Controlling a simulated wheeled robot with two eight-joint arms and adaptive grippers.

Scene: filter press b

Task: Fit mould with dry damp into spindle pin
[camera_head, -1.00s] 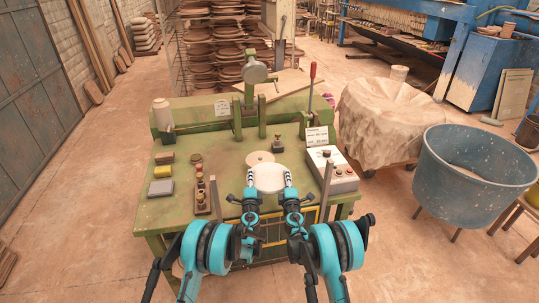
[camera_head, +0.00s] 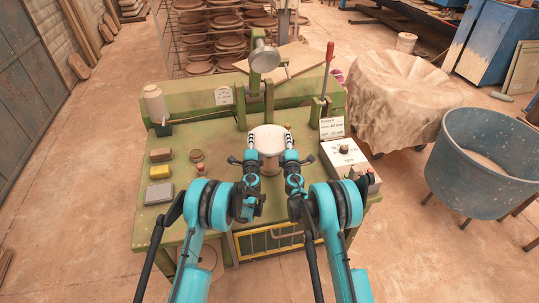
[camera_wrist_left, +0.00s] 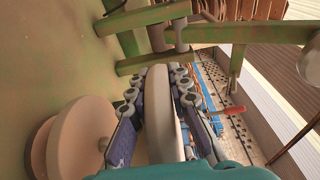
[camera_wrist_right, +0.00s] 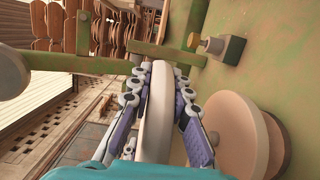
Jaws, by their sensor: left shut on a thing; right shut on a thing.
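The mould is a round white disc (camera_head: 267,137), held level above the green table. My left gripper (camera_head: 251,141) and right gripper (camera_head: 290,141) are shut on its opposite edges. Its rim shows edge-on between the fingers in the left wrist view (camera_wrist_left: 160,110) and the right wrist view (camera_wrist_right: 157,120). The spindle's stacked tan discs stand below and apart from the mould, in the left wrist view (camera_wrist_left: 78,140) and right wrist view (camera_wrist_right: 235,135). In the head view the mould and grippers largely cover them.
A green post and arm with a round head (camera_head: 263,57) stand behind the mould. A control box (camera_head: 347,165) and red-handled lever (camera_head: 328,68) are at right. Sponges (camera_head: 160,171) and a bottle (camera_head: 154,102) are at left. A blue tub (camera_head: 487,160) stands off the table.

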